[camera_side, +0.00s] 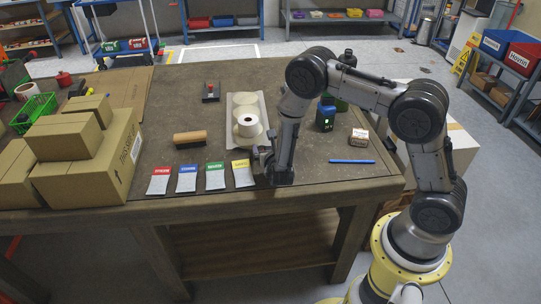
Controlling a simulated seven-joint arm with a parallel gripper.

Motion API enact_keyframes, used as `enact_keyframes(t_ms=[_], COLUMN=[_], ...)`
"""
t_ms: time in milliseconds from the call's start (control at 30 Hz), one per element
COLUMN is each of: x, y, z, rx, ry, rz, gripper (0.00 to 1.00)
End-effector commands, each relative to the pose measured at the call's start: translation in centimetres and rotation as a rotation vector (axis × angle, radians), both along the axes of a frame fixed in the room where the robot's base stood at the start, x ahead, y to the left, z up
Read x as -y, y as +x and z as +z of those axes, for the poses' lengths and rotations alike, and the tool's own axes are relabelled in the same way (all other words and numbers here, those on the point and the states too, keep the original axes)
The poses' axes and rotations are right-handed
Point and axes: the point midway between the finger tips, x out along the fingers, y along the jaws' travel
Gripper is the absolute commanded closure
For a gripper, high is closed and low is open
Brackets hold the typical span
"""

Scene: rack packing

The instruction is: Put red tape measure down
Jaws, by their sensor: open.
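My gripper (262,161) is low over the front middle of the workbench, just right of the yellow-topped packet. It is open, and I see nothing held in it, though its jaws are small and partly hidden. I cannot make out a clear red tape measure. A small red object (64,79) lies at the back left of the bench, and a dark item with a red part (211,92) lies left of the tray; both are too small to identify. A long grey tray (232,104) holds pale discs, with a white roll (248,125) toward its near end.
Packets with red (159,181), blue (187,179), green (215,177) and yellow (243,174) tops line the front. A brush (190,138), blue device (325,117), small box (359,137) and blue pen (352,162) lie around. Cardboard boxes (95,160) crowd the left.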

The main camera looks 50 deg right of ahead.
Motion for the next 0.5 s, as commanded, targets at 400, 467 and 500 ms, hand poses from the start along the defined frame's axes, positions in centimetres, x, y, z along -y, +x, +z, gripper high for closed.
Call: enact_keyframes(t_ms=[400, 467, 500], x=[-0.03, -0.04, -0.04], y=[-0.03, -0.03, -0.03], z=[0.02, 0.02, 0.02], rx=[0.000, 0.000, 0.000], ry=[0.000, 0.000, 0.000], rz=[0.000, 0.000, 0.000], gripper=[0.56, 0.67, 0.74])
